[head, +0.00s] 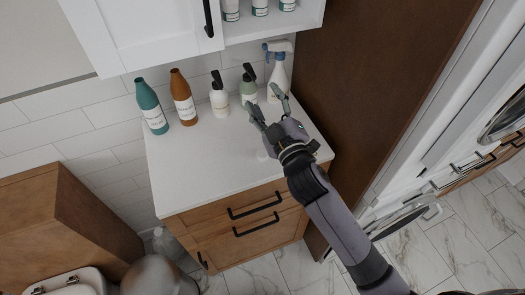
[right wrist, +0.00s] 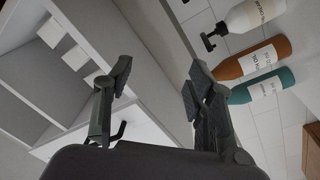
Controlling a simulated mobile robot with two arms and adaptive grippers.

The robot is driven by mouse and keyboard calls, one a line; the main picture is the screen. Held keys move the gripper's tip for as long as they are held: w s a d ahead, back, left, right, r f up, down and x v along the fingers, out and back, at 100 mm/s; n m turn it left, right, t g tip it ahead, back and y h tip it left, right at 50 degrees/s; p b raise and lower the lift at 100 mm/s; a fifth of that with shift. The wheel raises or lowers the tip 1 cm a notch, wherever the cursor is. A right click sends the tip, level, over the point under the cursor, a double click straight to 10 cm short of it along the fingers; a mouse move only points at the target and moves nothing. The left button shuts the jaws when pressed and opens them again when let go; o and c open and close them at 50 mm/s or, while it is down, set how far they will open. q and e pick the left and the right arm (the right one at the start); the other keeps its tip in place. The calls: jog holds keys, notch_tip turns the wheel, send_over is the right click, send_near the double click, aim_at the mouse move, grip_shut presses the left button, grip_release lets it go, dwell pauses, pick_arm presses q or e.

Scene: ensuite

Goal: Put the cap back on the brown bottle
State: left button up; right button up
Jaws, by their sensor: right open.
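The brown bottle (head: 183,100) stands upright at the back of the white counter (head: 195,165), between a teal bottle and a white pump bottle. It also shows in the right wrist view (right wrist: 252,58); I cannot clearly tell whether anything sits on its narrow neck. A small pale object (head: 262,154) lies on the counter beside my right gripper; I cannot tell if it is the cap. My left gripper is out of view.
A white wall cabinet (head: 150,30) hangs above. A brown panel (head: 350,90) bounds the right side. The counter's front left is clear.

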jog(key=s+a+r+n+g+y, duration=0.2)
jog(key=a+r+n+y, duration=0.8)
jog(key=a+n+y, duration=0.15)
jog(key=s+a+r+n+g+y, duration=0.2)
jog(key=s+a+n+g+y, duration=0.25)
jog(key=a+n+g, duration=0.75)
jog(key=s+f+n+g+h, duration=0.45)
jog(key=f+n+g, duration=0.2)
jog(key=n, duration=0.35)
jog(key=w+d+f+n+h, duration=0.3)
jog(key=d+f+h, duration=0.3)
jog(key=f+h, duration=0.1)
jog(key=w+d+t+h, duration=0.1)
jog(key=w+d+h, duration=0.2)
jog(key=d+h, duration=0.2)
jog(key=w+d+t+h, duration=0.1)
jog(key=w+d+h, duration=0.3)
jog(key=d, duration=0.8)
jog(key=shift+w+h+p, duration=0.25)
jog(key=shift+h+p, duration=0.1)
jog(key=shift+p, duration=0.1)
